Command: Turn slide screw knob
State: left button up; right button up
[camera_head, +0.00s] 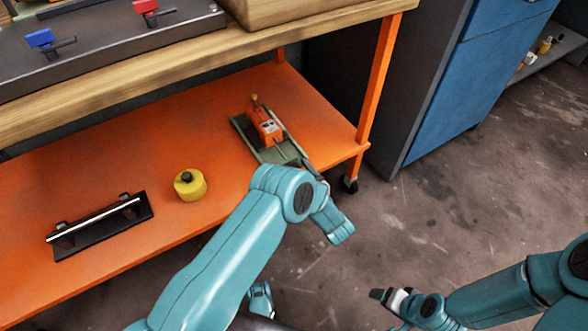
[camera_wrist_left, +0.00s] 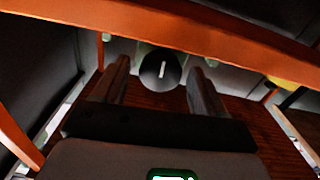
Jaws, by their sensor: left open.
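A green slide base (camera_head: 283,150) with an orange carriage (camera_head: 264,127) lies on the orange shelf. In the left wrist view, a round black knob with a white mark (camera_wrist_left: 161,70) shows between the two fingers of my left gripper (camera_wrist_left: 160,75). The fingers are open on both sides of it, and I see no clear contact. In the head view my left arm comes in over the near right of the shelf, its wrist beside the slide's near end. It hides the fingers and the knob there. My right gripper (camera_head: 390,297) is low at the right, away from the shelf; its jaw opening is unclear.
A yellow cylinder (camera_head: 190,185) and a black stand with a silver rod (camera_head: 98,225) sit on the orange shelf (camera_head: 130,165). The wooden bench top (camera_head: 150,80) overhangs it. An orange leg (camera_head: 378,85) stands at the right corner. Bare floor lies to the right.

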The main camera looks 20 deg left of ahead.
pick_arm(q)
jog(key=c, duration=1.1)
jog(key=shift+o, duration=0.2)
jog(key=shift+m, duration=0.3)
jog(key=shift+r+m, duration=0.1)
jog(key=shift+m, duration=0.9)
jog(key=shift+w+m+p, duration=0.15)
jog(key=shift+m+p, duration=0.15)
jog(key=shift+m, duration=1.8)
